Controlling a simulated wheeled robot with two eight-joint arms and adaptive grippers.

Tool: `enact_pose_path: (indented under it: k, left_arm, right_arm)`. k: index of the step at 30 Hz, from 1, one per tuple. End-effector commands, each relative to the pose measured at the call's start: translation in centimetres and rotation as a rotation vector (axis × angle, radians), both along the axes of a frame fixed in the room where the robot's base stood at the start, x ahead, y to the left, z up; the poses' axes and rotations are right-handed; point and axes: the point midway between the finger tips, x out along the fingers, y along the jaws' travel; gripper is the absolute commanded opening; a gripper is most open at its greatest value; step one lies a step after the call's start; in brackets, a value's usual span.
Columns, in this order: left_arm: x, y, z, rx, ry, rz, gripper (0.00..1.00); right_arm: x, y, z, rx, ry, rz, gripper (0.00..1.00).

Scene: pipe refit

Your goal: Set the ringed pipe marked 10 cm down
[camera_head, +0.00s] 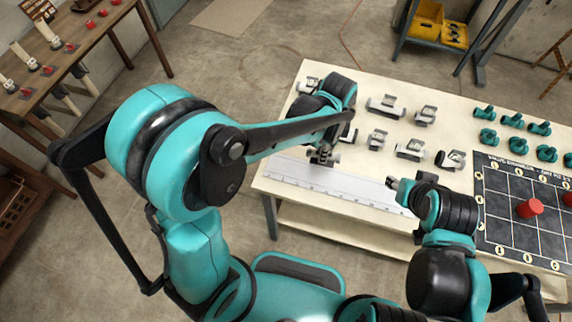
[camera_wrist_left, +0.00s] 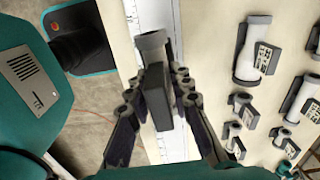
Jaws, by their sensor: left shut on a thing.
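My left gripper (camera_head: 322,158) is over the table's front left part. In the left wrist view its fingers (camera_wrist_left: 157,92) are shut on a grey pipe (camera_wrist_left: 150,40) with a dark block on it. The block's marking faces away from me, so I cannot read 10 cm, and I cannot make out a ring. The held pipe is over or beside a white ruler strip (camera_head: 335,187) along the front edge; I cannot tell whether it touches. My right gripper (camera_head: 393,183) is at the strip's right end, and its jaw state is unclear.
Several grey pipes with labels (camera_head: 385,105) lie on the cream table (camera_head: 330,232) behind the strip. Several teal pipes (camera_head: 512,120) lie farther right. A dark gridded board (camera_head: 510,232) bears red pieces. A wooden bench (camera_head: 95,22) is far left, a yellow-bin rack (camera_head: 425,22) behind.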

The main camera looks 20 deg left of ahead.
Motion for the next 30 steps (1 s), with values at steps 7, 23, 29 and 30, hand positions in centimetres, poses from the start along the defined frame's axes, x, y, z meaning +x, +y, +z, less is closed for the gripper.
enact_pose_path:
  k: [7,23,29,30]
  left_arm:
    - [0.0,2.5,-1.7,0.000,0.000,-0.067,0.00]
    - [0.4,11.0,-6.9,0.000,0.000,-0.068,0.00]
    - [0.4,11.0,-9.5,0.000,0.000,-0.068,0.00]
    - [0.4,11.0,-10.1,0.000,0.000,-0.068,0.00]
  right_arm:
    - [0.0,0.0,-1.0,0.000,0.000,0.000,0.40]
    - [0.0,0.0,-3.6,0.000,0.000,0.000,0.40]
    - [0.0,0.0,-4.9,0.000,0.000,0.000,0.40]
    - [0.0,0.0,-5.2,0.000,0.000,0.000,0.40]
